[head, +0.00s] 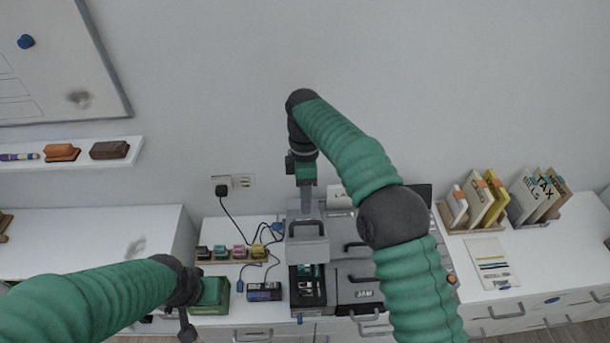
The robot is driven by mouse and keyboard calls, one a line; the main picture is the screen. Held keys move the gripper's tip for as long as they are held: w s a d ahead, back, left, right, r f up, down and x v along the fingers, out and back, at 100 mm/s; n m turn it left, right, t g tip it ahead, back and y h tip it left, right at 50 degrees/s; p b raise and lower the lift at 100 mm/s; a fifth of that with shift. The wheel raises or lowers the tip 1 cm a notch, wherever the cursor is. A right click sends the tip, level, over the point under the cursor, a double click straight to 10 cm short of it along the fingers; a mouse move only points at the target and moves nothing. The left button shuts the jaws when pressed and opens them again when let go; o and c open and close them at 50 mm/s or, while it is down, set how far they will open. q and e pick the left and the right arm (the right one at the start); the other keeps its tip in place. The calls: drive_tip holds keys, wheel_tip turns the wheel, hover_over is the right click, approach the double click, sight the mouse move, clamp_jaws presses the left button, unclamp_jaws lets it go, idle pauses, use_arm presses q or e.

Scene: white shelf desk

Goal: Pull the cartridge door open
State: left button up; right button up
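A grey machine (357,268) with a "JAM" label stands on the white desk, right of centre. At its left, a light grey part with a dark handle (307,229) looks like the cartridge door. Below it in the picture is a dark bay (308,290) with small pale parts inside. My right gripper (306,207) points down just above the handle part; contact and finger gap cannot be made out. My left gripper (200,312) is low at the left, away from the machine, and its fingers are not clear. My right arm covers part of the machine.
Several coloured cartridges (239,252) sit in a tray left of the machine. A dark box (264,291) and cables (231,217) lie nearby. File holders (475,222) and a booklet (488,263) are on the right. Drawers run along the desk front.

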wheel_tip(320, 180, up, 10)
drive_tip(key=w+p, duration=0.1)
drive_tip(key=p, duration=0.4)
drive_tip(key=shift+w+f, duration=0.25)
drive_tip(key=shift+w, duration=0.15)
